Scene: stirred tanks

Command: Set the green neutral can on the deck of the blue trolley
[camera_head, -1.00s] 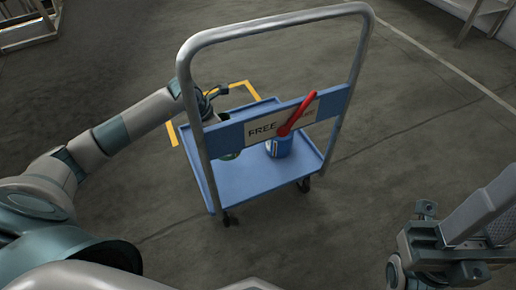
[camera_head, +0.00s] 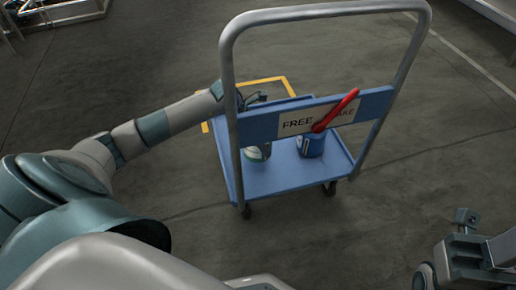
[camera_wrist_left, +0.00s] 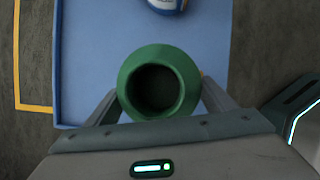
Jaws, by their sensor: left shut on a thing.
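The green can (camera_wrist_left: 190,85) is seen from above in the left wrist view, with a round dark opening. My left gripper (camera_wrist_left: 160,100) is shut on it, a finger on each side. In the head view the can's lower part (camera_head: 257,153) shows under the trolley's sign board, over the deck; I cannot tell whether it touches. The left gripper is mostly hidden behind that board. The blue trolley (camera_head: 285,182) has a flat deck and a grey push handle. My right gripper (camera_head: 468,235) is at the lower right, away from the trolley; its jaw opening is unclear.
A blue can (camera_head: 312,145) stands on the deck right of the green can, and shows at the top of the left wrist view (camera_wrist_left: 168,5). A red handle-like thing (camera_head: 337,110) crosses the sign board (camera_head: 260,127). Bare deck lies in front. Yellow floor marking (camera_head: 270,80) lies behind.

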